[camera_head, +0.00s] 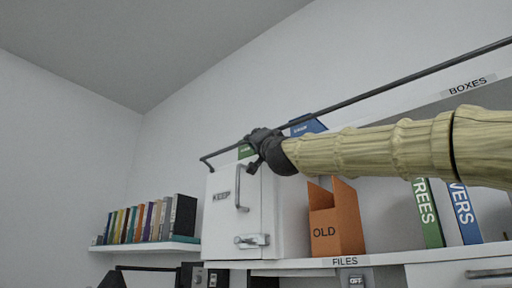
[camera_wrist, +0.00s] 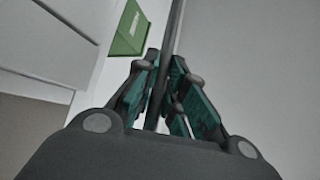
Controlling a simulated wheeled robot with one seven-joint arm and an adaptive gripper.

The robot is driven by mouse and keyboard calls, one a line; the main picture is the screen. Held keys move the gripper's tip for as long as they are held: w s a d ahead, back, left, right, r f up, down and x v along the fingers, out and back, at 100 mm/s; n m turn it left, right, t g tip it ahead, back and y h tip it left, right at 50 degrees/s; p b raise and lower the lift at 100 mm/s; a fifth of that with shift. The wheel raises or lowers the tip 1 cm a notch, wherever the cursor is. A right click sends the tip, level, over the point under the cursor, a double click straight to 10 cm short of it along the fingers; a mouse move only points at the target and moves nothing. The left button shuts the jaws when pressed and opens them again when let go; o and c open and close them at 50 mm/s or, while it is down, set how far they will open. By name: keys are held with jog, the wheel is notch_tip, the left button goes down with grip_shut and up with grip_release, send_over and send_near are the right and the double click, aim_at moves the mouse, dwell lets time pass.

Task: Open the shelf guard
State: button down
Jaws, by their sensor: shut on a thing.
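The shelf guard (camera_head: 400,82) is a thin dark bar running from a bent left end near the white cabinet up to the right edge of the head view. My gripper (camera_head: 262,144) is at the bar's left part, in front of the top of the cabinet. In the wrist view my gripper (camera_wrist: 165,88) has its teal-padded fingers closed around the guard bar (camera_wrist: 175,28), which passes between them. My wrist hides part of the bar in the head view.
Below the bar are a white cabinet (camera_head: 224,222), an orange box marked OLD (camera_head: 324,233) and a green binder (camera_head: 428,215). Blue and green items stand on top, close behind the bar. A small bookshelf (camera_head: 145,245) is at left; the wall above is clear.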

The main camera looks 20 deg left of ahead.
jog(key=n+y, duration=0.1)
jog(key=f+n+g+y, duration=0.1)
jog(key=n, duration=0.1)
jog(key=n+g+y+p, duration=0.2)
jog(key=n, duration=0.1)
jog(key=f+n+g+y+p, duration=0.1)
jog(key=n+g+y+p, duration=0.1)
jog(key=n+g, duration=0.1)
jog(key=f+n+g+y+p, duration=0.1)
jog(key=n+g+y+p, duration=0.1)
jog(key=n, duration=0.1)
jog(key=shift+s+n, duration=0.1)
jog(key=shift+n, duration=0.3)
jog(key=shift+f+n+g, duration=0.1)
jog(key=shift+n+g, duration=0.2)
jog(key=shift+g, duration=0.1)
jog(key=c, duration=1.5)
grip_release()
